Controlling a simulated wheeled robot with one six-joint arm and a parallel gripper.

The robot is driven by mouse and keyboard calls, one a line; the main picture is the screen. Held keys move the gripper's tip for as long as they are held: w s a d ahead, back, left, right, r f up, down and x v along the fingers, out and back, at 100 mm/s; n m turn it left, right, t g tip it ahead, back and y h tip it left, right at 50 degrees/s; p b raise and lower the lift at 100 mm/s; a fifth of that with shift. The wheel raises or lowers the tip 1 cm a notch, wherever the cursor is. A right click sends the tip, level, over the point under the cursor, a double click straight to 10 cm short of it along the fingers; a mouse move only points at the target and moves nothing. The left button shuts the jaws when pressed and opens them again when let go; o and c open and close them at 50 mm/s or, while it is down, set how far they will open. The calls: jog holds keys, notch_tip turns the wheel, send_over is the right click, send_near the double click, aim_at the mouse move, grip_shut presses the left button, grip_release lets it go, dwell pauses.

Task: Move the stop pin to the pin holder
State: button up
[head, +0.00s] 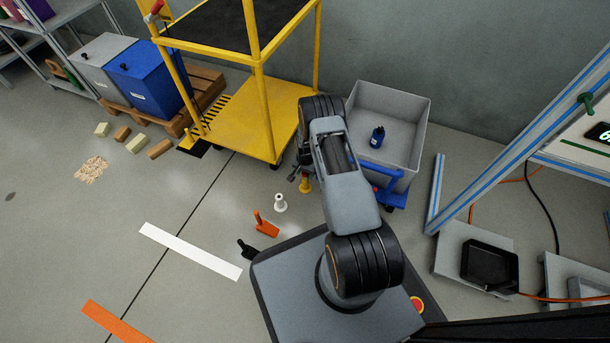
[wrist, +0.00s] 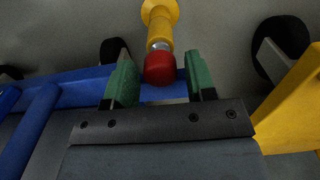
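A red knob (wrist: 160,68) with a short metal neck sits on a flanged yellow post (wrist: 159,32); this looks like the stop pin. In the head view the yellow post (head: 305,185) stands on the floor beside the blue cart, its top hidden by my arm. My gripper (wrist: 158,72) is open, its two green fingers on either side of the red knob with gaps showing. In the head view my gripper (head: 297,175) is mostly hidden behind my arm. A small white flanged piece (head: 280,202) stands on the floor nearby. I cannot tell which piece is the pin holder.
A blue cart (head: 383,174) carrying a grey bin (head: 410,96) stands right of the post. A yellow trolley (head: 240,123) stands behind and left. An orange piece (head: 266,224) and a black piece (head: 247,249) are on the floor. The floor at left is mostly open.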

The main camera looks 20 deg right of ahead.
jog(key=c, duration=0.7)
jog(key=shift+r, duration=0.15)
jog(key=shift+r+p, duration=1.9)
jog(key=shift+r, duration=0.7)
jog(key=shift+r, duration=0.1)
jog(key=shift+r+p, duration=1.25)
jog(key=shift+r, duration=0.65)
